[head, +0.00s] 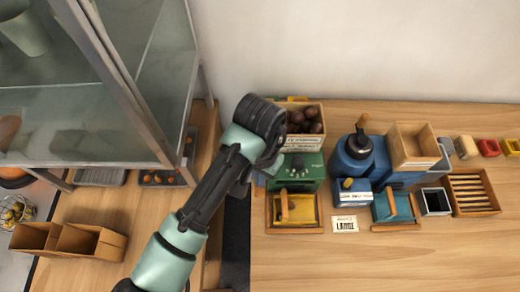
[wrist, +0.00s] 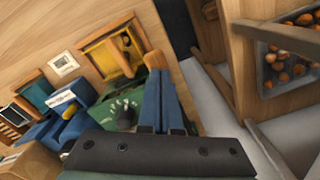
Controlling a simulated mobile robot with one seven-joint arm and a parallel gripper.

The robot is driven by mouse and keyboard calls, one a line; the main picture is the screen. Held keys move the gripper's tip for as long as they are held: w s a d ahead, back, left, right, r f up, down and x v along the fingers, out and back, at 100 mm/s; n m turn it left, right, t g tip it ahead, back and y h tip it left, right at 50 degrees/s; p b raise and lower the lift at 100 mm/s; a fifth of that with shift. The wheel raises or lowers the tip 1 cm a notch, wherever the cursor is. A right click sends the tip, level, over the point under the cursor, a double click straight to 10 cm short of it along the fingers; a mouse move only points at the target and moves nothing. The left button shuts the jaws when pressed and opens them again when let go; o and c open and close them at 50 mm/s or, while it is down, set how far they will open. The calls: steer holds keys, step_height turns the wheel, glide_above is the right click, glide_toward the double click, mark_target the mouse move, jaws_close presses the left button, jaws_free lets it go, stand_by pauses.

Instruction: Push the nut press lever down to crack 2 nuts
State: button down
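A green machine (head: 297,172) with a dial stands at the left of the wooden counter; the dial and green body also show in the wrist view (wrist: 122,113). A yellow tray in a wooden frame (head: 306,220) sits in front of it, with a wooden bar (head: 284,206) across it. I cannot tell which part is the nut press lever. My gripper (wrist: 158,62) has its blue fingers together, seemingly empty, beside the green machine. My wrist mostly hides it in the head view.
A wooden box of dark nuts (head: 304,117) stands behind the green machine. An empty wooden box (head: 412,145), a teal tray (head: 395,206) and a slatted rack (head: 472,191) stand to the right. A glass cabinet (head: 130,85) is close on the left. The counter front is clear.

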steer(key=shift+f, duration=0.1)
steer(key=shift+s+f+b, duration=0.25)
steer(key=shift+f+b, duration=0.45)
steer(key=shift+f, duration=0.45)
steer(key=shift+f, duration=0.2)
steer(key=r+p, duration=0.5)
steer(key=r, duration=0.1)
steer(key=r+p, duration=0.3)
steer(key=shift+w+r+p, duration=0.25)
steer(key=shift+w+p, duration=0.1)
steer(key=shift+w, duration=0.05)
step_height(320, 180, up, 5)
steer(key=p, duration=0.4)
steer(key=shift+p, duration=0.3)
